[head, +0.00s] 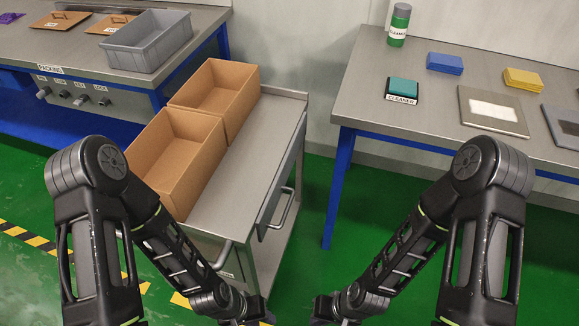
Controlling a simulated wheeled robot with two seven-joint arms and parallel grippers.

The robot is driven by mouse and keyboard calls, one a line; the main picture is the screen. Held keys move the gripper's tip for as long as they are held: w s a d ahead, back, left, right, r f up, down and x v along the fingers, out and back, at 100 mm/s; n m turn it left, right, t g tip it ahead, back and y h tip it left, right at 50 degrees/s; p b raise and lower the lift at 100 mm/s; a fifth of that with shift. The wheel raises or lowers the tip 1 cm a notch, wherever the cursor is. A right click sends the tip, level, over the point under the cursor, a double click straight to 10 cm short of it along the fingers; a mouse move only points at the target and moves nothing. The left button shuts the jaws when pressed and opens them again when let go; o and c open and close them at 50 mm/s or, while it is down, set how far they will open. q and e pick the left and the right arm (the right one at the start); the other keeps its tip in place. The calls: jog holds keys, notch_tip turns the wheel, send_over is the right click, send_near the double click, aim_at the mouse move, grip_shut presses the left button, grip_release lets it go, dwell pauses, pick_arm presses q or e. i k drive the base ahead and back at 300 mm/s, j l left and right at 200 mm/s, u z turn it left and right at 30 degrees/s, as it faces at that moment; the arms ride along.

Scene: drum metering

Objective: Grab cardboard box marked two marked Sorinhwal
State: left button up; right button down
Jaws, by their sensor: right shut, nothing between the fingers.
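Two open, empty-looking cardboard boxes stand on a grey metal cart (240,190). The near box (175,163) is at the cart's front left, and the far box (217,97) is behind it. I see no number or name on either box from here. My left gripper (262,312) is at the bottom edge, apart from the boxes; its fingers are too cut off to tell their state. My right gripper (320,312) is also at the bottom edge, shut and empty, to the right of the cart. My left forearm passes in front of the near box's lower left.
A packing bench (85,58) at the left holds a grey bin (147,40) and flat brown pieces. A right table (425,110) holds a green bottle (398,25), a teal block (403,87), and blue and yellow blocks. Green floor is free between cart and table.

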aim_at(176, 154)
jog(key=u, duration=2.75)
jog(key=i+z, duration=0.1)
jog(key=i, duration=0.55)
jog(key=i+z, duration=0.2)
jog(key=i, duration=0.3)
jog(key=i+z, duration=0.2)
jog(key=i, duration=0.3)
jog(key=i+j+z, duration=0.1)
jog(key=i+z, duration=0.15)
jog(key=i, duration=0.25)
jog(key=i+j+z, duration=0.2)
jog(key=i, duration=0.3)
jog(key=i+l+z, duration=0.2)
jog(key=z, duration=0.2)
jog(key=i+z, duration=0.85)
jog(key=i+j+z, duration=0.15)
jog(key=z, duration=0.25)
jog(key=i+z, duration=0.2)
jog(key=z, duration=2.5)
